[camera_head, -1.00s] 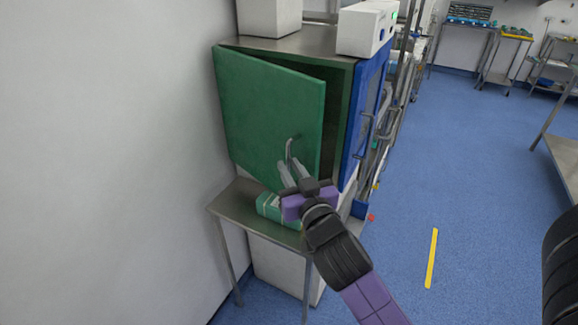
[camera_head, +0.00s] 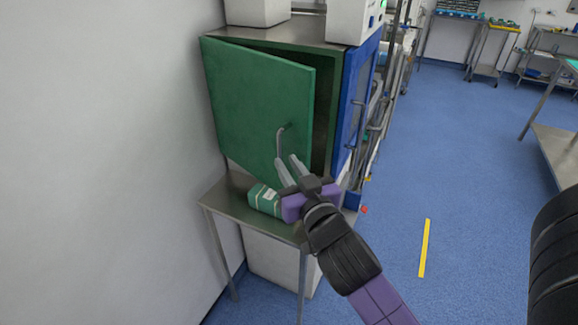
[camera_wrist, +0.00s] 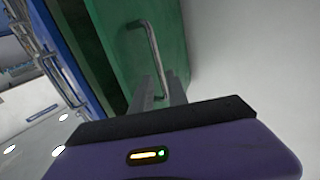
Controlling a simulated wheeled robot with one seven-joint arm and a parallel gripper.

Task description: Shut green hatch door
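The green hatch door (camera_head: 256,110) stands ajar on the front of a metal cabinet, with a dark gap along its right edge. Its bent metal handle (camera_head: 280,143) is near the lower right of the door; the handle also shows in the wrist view (camera_wrist: 154,50). My gripper (camera_head: 287,168) is at the lower end of the handle, its two grey fingers apart. In the wrist view my gripper's fingers (camera_wrist: 159,92) point at the door, with the handle's lower end appearing between them. I cannot tell whether they touch it.
A steel table (camera_head: 228,207) under the cabinet carries a green and white box (camera_head: 264,199) just below my gripper. A blue door (camera_head: 357,105) is on the cabinet's right side. A white wall (camera_head: 100,150) is close on the left. Blue floor (camera_head: 455,180) is open at right.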

